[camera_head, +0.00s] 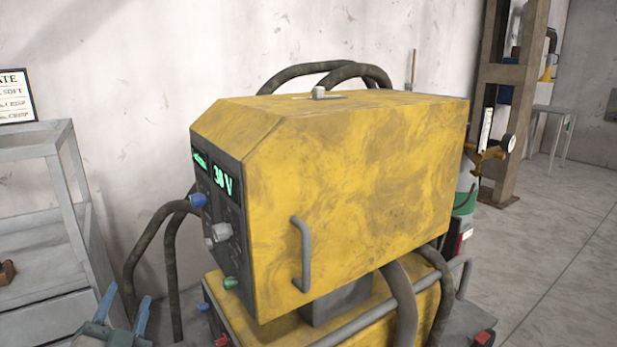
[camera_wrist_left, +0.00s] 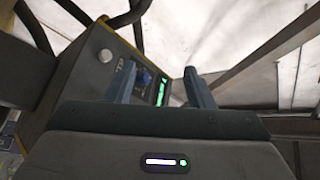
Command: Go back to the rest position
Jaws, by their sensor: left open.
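My left gripper (camera_head: 122,310) shows at the bottom left of the head view, with its two blue fingers apart and nothing between them. It is to the left of and below the front panel of a yellow welding machine (camera_head: 370,190), apart from it. In the left wrist view the open fingers (camera_wrist_left: 160,85) point toward the machine's dark front panel (camera_wrist_left: 80,85), with its knob and green display beyond them. My right gripper is not in view.
The machine stands on a yellow cart (camera_head: 400,318) with thick cables around it. A grey shelf unit (camera_head: 45,215) is at the left. A gas cylinder (camera_head: 467,190) with a gauge is behind the machine. Open floor (camera_head: 560,230) lies at the right.

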